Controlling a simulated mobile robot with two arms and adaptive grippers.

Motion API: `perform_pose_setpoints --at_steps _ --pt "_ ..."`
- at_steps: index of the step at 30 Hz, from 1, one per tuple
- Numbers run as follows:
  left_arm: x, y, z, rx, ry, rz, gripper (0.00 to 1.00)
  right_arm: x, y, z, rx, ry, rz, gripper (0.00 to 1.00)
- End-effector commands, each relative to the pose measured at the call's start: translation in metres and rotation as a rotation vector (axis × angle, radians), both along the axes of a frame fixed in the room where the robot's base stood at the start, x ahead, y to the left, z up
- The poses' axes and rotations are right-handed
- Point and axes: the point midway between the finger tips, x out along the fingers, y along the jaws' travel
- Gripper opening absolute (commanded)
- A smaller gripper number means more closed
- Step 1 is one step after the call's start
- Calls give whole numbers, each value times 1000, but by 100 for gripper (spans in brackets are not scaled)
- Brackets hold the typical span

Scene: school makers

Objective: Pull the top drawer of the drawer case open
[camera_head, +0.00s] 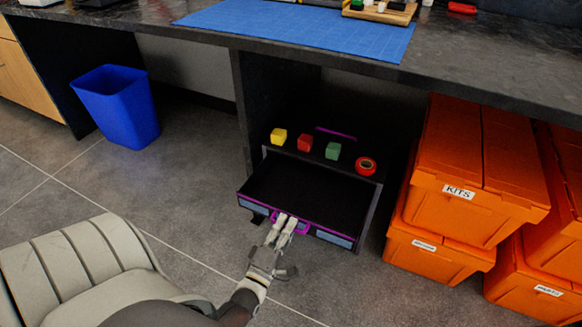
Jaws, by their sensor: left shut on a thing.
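The black drawer case (371,200) stands under the dark bench. Its top drawer (300,192) is pulled out towards me, and its empty dark inside shows. The drawer front has pale blue label panels and a magenta handle (304,227). My left gripper (287,222) is shut on the handle at the middle of the drawer front. The fingers cover part of the handle. My right gripper does not show. The lower part of the case is mostly hidden behind the open drawer.
Yellow (279,136), red (305,143) and green (333,151) blocks and a red tape roll (366,166) lie on the case top. Orange crates (460,213) are stacked at the right. A blue bin (118,107) stands at the left. A grey-white chair (75,262) is near at lower left.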

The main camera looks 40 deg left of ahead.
Motion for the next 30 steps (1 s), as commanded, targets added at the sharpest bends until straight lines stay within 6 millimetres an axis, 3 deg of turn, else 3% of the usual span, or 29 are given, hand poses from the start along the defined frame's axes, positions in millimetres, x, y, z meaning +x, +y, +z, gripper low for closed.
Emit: perform_pose_setpoints --at_steps 12,13,15,25,30 --pt "-3 -1 -1 0 2 0 0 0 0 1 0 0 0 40" --pt "-3 0 -1 0 2 0 12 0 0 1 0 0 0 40" --pt "-3 0 -1 1 1 0 19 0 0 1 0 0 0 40" --pt "-5 -1 -1 1 1 -1 19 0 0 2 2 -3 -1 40" --pt "-26 -6 -6 1 4 -1 19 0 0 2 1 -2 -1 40"
